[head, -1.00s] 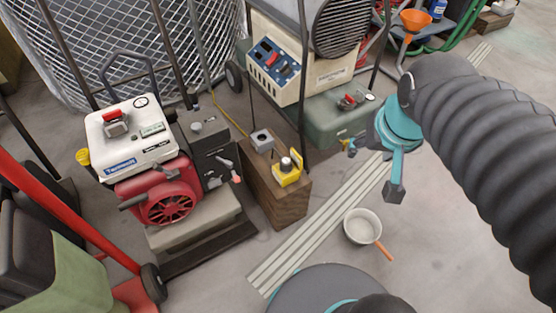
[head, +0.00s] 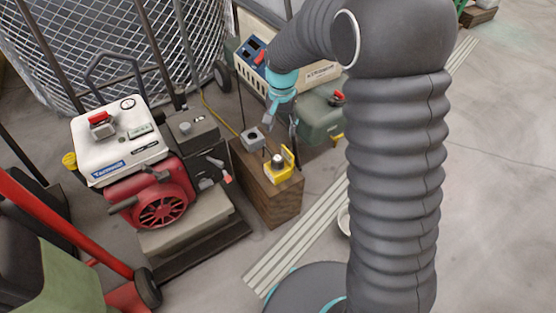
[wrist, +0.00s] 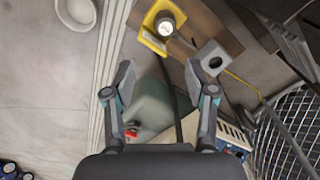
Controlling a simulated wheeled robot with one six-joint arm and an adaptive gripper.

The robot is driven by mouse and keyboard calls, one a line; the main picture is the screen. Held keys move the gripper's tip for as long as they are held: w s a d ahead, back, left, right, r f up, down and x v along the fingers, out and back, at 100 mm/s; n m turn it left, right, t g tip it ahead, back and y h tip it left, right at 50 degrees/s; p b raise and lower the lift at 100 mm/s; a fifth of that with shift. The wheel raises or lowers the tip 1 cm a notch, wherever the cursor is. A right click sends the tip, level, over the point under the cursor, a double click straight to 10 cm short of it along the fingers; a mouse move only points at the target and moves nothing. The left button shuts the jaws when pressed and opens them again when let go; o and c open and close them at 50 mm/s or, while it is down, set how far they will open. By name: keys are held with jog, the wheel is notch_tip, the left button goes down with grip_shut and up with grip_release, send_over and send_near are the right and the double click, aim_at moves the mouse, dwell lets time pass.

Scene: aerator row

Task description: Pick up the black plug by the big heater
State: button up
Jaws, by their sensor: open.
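The big heater (head: 318,74), cream with a blue control panel, is partly hidden behind my arm. In front of it stands a wooden block (head: 280,203). On the block are a grey cube with a dark hole (head: 252,139) and a yellow bracket (head: 283,171). A round, dark-sided piece with a pale top (head: 277,161) sits in the bracket; I cannot tell surely whether it is the black plug. It also shows in the wrist view (wrist: 165,25). My gripper (head: 281,118) is open and empty above the block; its fingers (wrist: 163,75) point toward the bracket and cube in the wrist view.
A green tank (head: 318,117) with a red valve lies beyond the block. A red and white generator (head: 135,150) stands left. Dark upright bars pass close to the block. A white pan (wrist: 76,12) lies on the floor, mostly hidden in the head view. Floor at right is open.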

aim_at(277, 158)
jog(key=f, duration=1)
jog(key=a+f, duration=0.1)
jog(key=f, duration=0.5)
jog(key=shift+w+b, duration=0.35)
jog(key=shift+w, duration=0.05)
jog(key=shift+r, duration=0.1)
jog(key=c, duration=0.9)
